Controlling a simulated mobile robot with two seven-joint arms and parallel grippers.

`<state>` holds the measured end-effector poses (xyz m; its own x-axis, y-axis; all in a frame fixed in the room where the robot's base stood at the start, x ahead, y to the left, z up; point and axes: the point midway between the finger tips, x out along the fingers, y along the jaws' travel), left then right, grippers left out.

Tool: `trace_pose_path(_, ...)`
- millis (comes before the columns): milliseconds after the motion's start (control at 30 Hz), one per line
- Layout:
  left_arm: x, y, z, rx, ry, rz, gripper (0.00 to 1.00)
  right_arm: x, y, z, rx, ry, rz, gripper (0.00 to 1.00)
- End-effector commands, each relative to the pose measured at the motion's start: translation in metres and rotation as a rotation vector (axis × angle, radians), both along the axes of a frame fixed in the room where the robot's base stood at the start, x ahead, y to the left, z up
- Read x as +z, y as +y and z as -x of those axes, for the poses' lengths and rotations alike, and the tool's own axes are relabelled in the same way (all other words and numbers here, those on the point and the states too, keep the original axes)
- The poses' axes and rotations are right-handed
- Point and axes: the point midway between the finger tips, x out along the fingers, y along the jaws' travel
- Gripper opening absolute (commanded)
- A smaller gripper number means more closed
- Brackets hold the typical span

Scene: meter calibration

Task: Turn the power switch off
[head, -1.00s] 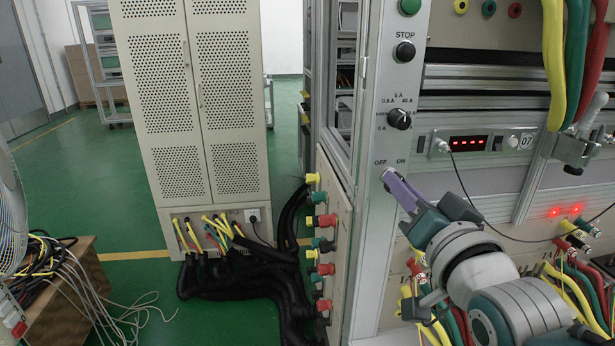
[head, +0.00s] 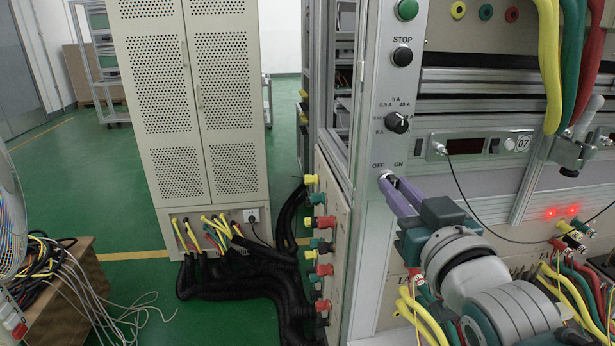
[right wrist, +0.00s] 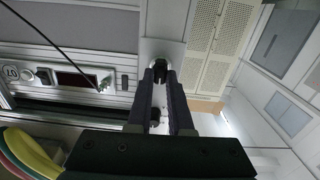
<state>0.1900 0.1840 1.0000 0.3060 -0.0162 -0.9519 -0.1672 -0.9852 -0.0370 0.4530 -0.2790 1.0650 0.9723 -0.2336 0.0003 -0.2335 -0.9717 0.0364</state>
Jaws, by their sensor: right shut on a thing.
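The power switch (head: 386,177) is a small round knob under the OFF and ON labels on the grey panel column. My right gripper (head: 393,183) is at it, with its two purple fingers shut on the knob from either side. In the right wrist view, the fingertips (right wrist: 159,72) flank the dark power switch (right wrist: 158,64). The fingers partly hide the knob, so its exact pointing is hard to tell. The display (head: 478,147) on the meter panel is dark. My left gripper is in neither view.
Above the switch are a black rotary selector (head: 398,123), the STOP button (head: 402,55) and a green button (head: 407,10). A thin black cable (head: 457,190) hangs right of my gripper. Thick coloured cables (head: 551,65) hang at the right.

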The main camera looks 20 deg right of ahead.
Motion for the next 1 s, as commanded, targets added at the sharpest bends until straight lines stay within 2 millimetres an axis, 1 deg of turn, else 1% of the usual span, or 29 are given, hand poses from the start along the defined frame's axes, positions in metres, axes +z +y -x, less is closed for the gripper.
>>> trace_pose_path(200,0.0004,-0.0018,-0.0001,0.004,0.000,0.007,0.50,-0.0002,0.0011,-0.0003,0.000,0.045,0.186,0.00)
trace_pose_path(500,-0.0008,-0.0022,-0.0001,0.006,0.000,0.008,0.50,-0.0006,0.0016,-0.0005,-0.001,0.092,0.381,0.00)
trace_pose_path(700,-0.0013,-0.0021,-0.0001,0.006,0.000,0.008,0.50,-0.0007,0.0019,-0.0006,0.000,0.109,0.454,0.00)
trace_pose_path(1000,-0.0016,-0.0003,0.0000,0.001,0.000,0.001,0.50,-0.0006,0.0020,-0.0006,0.000,0.118,0.490,0.00)
